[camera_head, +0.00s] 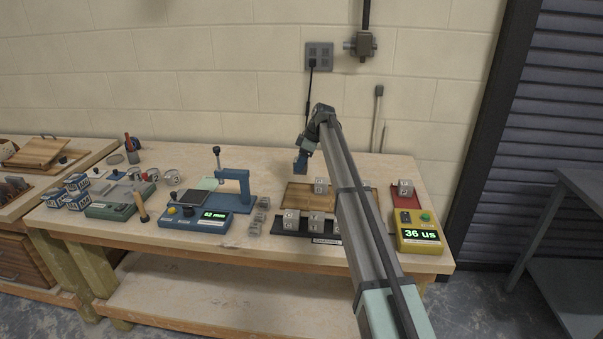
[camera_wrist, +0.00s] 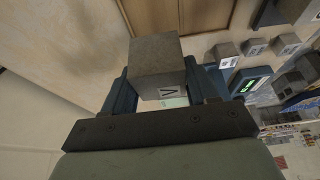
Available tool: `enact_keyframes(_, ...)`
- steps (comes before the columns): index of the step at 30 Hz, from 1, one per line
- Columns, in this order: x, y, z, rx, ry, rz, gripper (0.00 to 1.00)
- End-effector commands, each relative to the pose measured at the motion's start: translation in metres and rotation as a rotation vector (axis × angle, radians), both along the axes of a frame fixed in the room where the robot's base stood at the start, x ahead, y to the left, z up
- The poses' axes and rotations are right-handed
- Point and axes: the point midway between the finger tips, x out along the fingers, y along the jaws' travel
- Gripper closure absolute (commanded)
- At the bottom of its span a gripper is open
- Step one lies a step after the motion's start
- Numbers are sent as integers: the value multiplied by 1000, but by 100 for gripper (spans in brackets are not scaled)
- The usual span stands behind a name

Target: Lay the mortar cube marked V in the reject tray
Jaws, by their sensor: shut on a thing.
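My gripper (camera_head: 301,163) is above the back of the bench, near the wooden board's (camera_head: 297,195) back left corner. In the wrist view my gripper (camera_wrist: 160,80) is shut on a grey mortar cube (camera_wrist: 155,55), with a blue finger on each side. A white label marked V (camera_wrist: 172,92) shows on its near face. I cannot make out the held cube in the head view.
A dark labelled rack (camera_head: 277,226) with several cubes stands at the front, partly behind my arm. A yellow meter (camera_head: 419,232) reading 36 us is at the right. A blue press (camera_head: 237,186) and loose cubes (camera_head: 256,222) are left of the board. One cube (camera_head: 321,185) stands on the board.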

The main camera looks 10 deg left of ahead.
Motion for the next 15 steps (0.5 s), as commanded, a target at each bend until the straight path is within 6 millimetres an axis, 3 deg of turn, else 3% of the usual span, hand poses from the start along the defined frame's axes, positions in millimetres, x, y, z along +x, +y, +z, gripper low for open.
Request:
enact_keyframes(8,2,-4,18,1,-1,-5,83)
enact_keyframes(11,6,-19,18,0,-1,-20,83)
enact_keyframes(15,18,-62,19,0,-1,-64,83)
